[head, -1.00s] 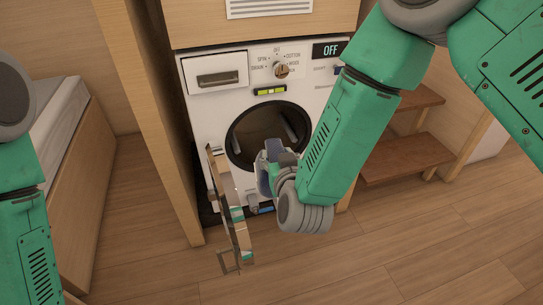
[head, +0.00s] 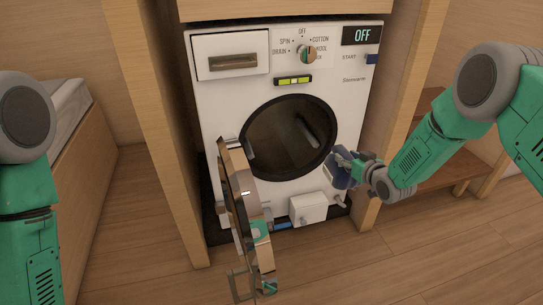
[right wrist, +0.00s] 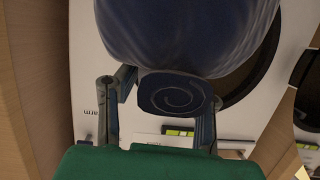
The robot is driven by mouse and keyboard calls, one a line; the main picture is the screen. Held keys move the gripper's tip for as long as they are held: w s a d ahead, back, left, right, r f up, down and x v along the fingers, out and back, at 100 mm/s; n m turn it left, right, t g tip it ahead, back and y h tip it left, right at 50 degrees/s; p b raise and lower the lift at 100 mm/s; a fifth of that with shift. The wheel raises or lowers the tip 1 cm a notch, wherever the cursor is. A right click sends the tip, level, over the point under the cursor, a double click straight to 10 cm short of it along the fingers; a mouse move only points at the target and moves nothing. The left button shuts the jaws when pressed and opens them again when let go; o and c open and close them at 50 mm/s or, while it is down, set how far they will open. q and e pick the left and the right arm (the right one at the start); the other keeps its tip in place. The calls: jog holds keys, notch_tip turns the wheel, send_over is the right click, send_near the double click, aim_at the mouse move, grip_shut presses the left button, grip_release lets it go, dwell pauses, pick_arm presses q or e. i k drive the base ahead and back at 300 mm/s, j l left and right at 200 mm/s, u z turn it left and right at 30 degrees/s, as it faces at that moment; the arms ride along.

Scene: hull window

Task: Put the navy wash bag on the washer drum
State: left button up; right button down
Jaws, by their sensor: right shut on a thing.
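The navy wash bag (head: 341,174) hangs from my right gripper (head: 358,170), just right of the washer drum opening and in front of the washer face. In the right wrist view the bag (right wrist: 185,35) fills the top, and my right gripper is shut on its dark tab with a spiral mark (right wrist: 176,97). The washer drum (head: 282,140) is a dark round opening and looks empty, though its depths are in shadow.
The washer door (head: 240,200) stands open at the opening's lower left. A white box-like part (head: 308,207) juts from the washer's lower front. Wooden panels (head: 400,90) flank the washer, with steps (head: 432,187) to the right. The dial panel (head: 307,54) is above.

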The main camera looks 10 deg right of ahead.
aim_at(277, 154)
jog(key=i+j, duration=0.95)
jog(key=i, duration=0.1)
